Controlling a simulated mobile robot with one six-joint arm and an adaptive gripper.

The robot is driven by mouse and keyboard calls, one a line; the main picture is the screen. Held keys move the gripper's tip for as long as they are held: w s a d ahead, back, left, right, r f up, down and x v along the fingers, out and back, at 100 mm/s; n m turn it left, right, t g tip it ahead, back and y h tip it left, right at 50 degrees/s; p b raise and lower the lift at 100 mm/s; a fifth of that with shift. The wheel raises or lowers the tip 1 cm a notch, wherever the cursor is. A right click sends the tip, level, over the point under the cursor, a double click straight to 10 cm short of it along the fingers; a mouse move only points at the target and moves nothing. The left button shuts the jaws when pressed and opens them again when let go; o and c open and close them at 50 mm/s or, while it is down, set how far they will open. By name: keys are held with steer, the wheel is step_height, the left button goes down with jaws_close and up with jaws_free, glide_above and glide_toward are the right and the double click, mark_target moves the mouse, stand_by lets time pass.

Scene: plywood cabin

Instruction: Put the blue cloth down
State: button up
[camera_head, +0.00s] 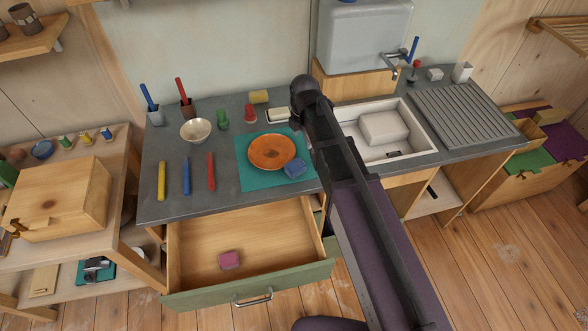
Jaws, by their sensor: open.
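A small folded blue cloth (296,168) lies on the right part of a teal mat (253,180) on the grey counter. It touches or slightly overlaps the lower right edge of an orange-brown plate (271,151); I cannot tell which. My arm rises from the bottom of the view across the counter, just right of the cloth. The jaws of my gripper cannot be made out; the arm hides the area behind it.
An open drawer (200,249) below the counter holds a pink block (229,260). Yellow, blue and red sticks lie left of the mat. A white bowl (196,130) and cups stand behind. A sink (418,143) and ribbed drainboard (460,118) are to the right.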

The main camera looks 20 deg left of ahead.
mark_target(302, 161)
steer(key=shift+f+b, duration=3.65)
steer(key=shift+f, duration=0.25)
steer(key=shift+f+b, duration=2.6)
steer(key=c, duration=0.8)
steer(key=shift+r, duration=0.25)
step_height(302, 161, up, 3)
steer(key=p, duration=0.3)
steer(key=shift+f, duration=0.1)
steer(key=s+d+r+p, duration=0.1)
steer(key=s+d, duration=0.2)
steer(key=s, duration=0.4)
steer(key=s+d+p, duration=0.1)
steer(key=s+d, duration=0.3)
steer(key=s, duration=0.3)
steer(key=shift+d+r, duration=0.3)
steer(key=shift+r, duration=0.1)
